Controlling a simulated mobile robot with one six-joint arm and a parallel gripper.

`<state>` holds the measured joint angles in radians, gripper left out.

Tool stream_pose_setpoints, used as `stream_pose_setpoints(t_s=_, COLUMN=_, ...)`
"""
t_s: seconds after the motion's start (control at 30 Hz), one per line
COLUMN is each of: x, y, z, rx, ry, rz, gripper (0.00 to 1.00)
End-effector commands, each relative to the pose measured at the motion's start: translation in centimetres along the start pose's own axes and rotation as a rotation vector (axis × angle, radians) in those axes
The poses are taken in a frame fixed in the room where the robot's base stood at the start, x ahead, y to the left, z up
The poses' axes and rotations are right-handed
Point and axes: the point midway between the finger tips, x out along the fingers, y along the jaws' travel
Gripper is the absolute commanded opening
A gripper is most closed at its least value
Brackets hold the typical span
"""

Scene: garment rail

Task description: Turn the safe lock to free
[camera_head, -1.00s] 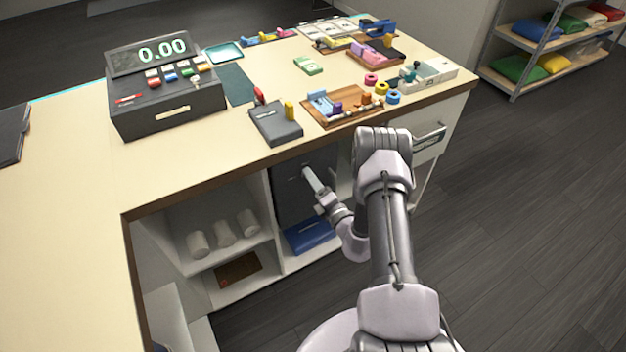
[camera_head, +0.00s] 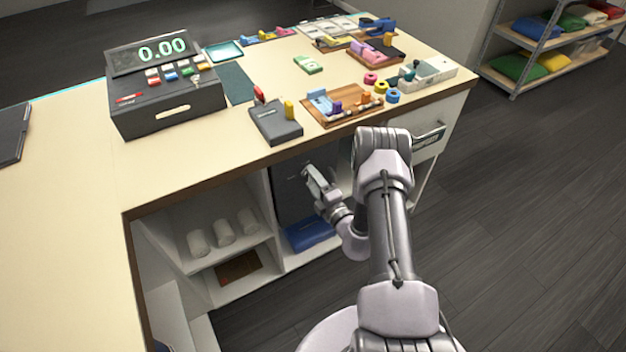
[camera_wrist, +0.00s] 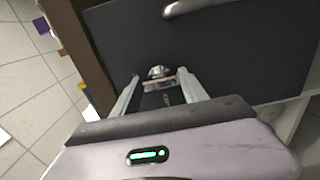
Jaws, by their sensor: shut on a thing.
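The safe (camera_head: 290,185) is a dark grey box under the counter, seen partly behind my arm in the head view. Its dark door (camera_wrist: 230,55) fills much of the wrist view. A small round metal lock (camera_wrist: 158,72) sits on the door between my fingertips. My gripper (camera_wrist: 157,80) is shut on the lock, with one finger on each side; it also shows in front of the safe in the head view (camera_head: 308,175). The lock's marking is too small to read.
A metal handle (camera_wrist: 185,7) is on the safe door above the lock. A blue folded item (camera_head: 308,234) lies below the safe. White rolls (camera_head: 223,233) stand on the shelf to the left. The wooden counter edge (camera_head: 200,186) overhangs my gripper.

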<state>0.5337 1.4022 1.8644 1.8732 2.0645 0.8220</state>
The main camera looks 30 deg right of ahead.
Motion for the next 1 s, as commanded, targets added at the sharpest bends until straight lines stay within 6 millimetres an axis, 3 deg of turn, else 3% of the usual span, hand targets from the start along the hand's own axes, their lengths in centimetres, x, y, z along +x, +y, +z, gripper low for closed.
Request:
stream_pose_setpoints(t_s=0.17, x=-0.1, y=-0.1, z=-0.1, rx=0.002, ry=0.001, rz=-0.002, gripper=0.1)
stream_pose_setpoints(t_s=0.2, x=-0.1, y=-0.1, z=-0.1, rx=0.002, ry=0.001, rz=-0.002, gripper=0.55)
stream_pose_setpoints(t_s=0.3, x=0.0, y=-0.1, z=-0.1, rx=0.001, ry=0.001, rz=-0.002, gripper=0.73)
stream_pose_setpoints(t_s=0.67, x=-0.5, y=0.0, z=0.0, rx=0.0, ry=0.0, rz=-0.002, gripper=0.73)
stream_pose_setpoints(t_s=0.77, x=-2.3, y=0.1, z=0.1, rx=0.002, ry=-0.003, rz=-0.004, gripper=0.73)
stream_pose_setpoints(t_s=1.0, x=-10.1, y=0.3, z=0.2, rx=0.006, ry=-0.007, rz=-0.005, gripper=0.73)
